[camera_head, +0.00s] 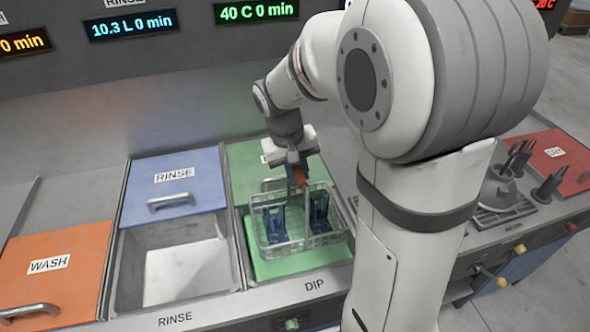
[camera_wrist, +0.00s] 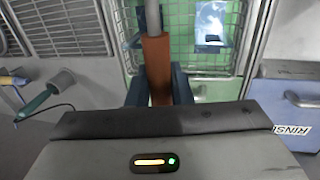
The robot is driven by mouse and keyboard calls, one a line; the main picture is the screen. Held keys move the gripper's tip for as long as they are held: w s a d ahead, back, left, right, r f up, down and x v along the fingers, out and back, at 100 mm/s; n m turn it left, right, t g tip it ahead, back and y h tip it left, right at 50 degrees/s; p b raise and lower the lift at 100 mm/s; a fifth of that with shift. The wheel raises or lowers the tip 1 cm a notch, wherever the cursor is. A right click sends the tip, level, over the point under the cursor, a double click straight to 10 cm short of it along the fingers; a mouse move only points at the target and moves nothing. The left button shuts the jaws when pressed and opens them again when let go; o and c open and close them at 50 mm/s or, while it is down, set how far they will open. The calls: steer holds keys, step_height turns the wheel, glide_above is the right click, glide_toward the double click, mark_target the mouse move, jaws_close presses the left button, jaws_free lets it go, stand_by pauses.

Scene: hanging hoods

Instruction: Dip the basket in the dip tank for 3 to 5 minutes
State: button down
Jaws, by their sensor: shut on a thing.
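The wire basket (camera_head: 282,240), with blue pieces inside, hangs upright from its tall handle (camera_head: 300,176) over the front of the dip tank (camera_head: 318,284). My gripper (camera_head: 297,160) is shut on the brown grip of that handle. In the wrist view, my gripper (camera_wrist: 158,88) has its blue fingers on either side of the brown grip (camera_wrist: 157,65), with the basket (camera_wrist: 185,62) beyond it. A green surface shows under and through the wires. I cannot tell whether the basket touches it. The green dip lid (camera_head: 250,158) lies at the back.
Left of the dip tank is an open, pale rinse basin (camera_head: 180,272), its blue lid (camera_head: 180,183) at the back. An orange wash lid (camera_head: 50,270) is further left. The display (camera_head: 256,11) above dip reads 40 C 0 min. A red lid (camera_head: 552,160) and dark fixtures (camera_head: 500,185) are right.

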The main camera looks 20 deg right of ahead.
mark_target(297, 225)
steer(key=shift+r, duration=0.1)
stand_by(0.3)
steer(key=shift+f+b, duration=8.3)
steer(key=shift+f, duration=2.4)
steer(key=shift+r, duration=0.1)
